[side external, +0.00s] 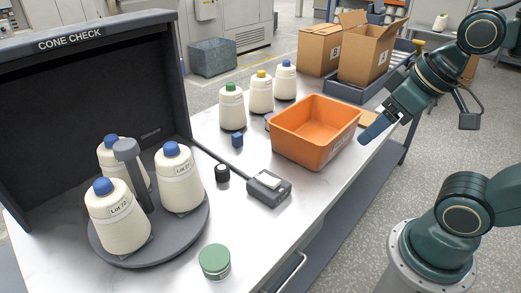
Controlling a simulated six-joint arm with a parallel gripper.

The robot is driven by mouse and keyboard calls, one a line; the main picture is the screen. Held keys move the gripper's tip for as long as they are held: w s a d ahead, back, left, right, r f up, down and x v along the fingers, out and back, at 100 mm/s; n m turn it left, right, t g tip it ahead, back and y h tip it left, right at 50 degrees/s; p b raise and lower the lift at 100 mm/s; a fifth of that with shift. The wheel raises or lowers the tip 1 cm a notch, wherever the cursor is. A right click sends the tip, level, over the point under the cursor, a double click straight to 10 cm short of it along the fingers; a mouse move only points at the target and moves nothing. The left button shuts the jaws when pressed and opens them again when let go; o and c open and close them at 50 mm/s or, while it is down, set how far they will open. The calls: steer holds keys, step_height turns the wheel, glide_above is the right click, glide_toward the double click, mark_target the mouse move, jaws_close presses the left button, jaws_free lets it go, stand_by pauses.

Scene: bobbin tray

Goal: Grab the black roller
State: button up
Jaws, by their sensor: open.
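A small black roller (222,173) stands on the white table, left of the grey box and right of the turntable. My gripper (368,136) is at the right, beside the orange bin's right end and far from the roller. It points down and to the left. It is open, and nothing shows between its jaws. From this side its fingers overlap, so the gap between them is hard to see.
A grey box (268,188) with a cable is close to the roller. An orange bin (303,151) lies between gripper and roller. A turntable (190,226) bears three blue-topped cones. A blue cube (237,140), a green-lidded jar (214,262) and three cones stand nearby.

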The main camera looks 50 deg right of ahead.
steer(key=n+g+y, duration=0.1)
steer(key=n+g, duration=0.5)
steer(key=n, duration=1.2)
glide_above(221, 167)
steer(key=d, duration=0.2)
step_height(221, 167, down, 12)
steer(key=shift+a+f, duration=0.1)
steer(key=shift+a, duration=0.15)
steer(key=shift+a+f, duration=0.15)
steer(key=shift+f, duration=1.25)
steer(key=shift+a+f, duration=0.2)
steer(key=shift+f, duration=1.25)
steer(key=shift+a+f, duration=0.15)
steer(key=shift+f, duration=1.25)
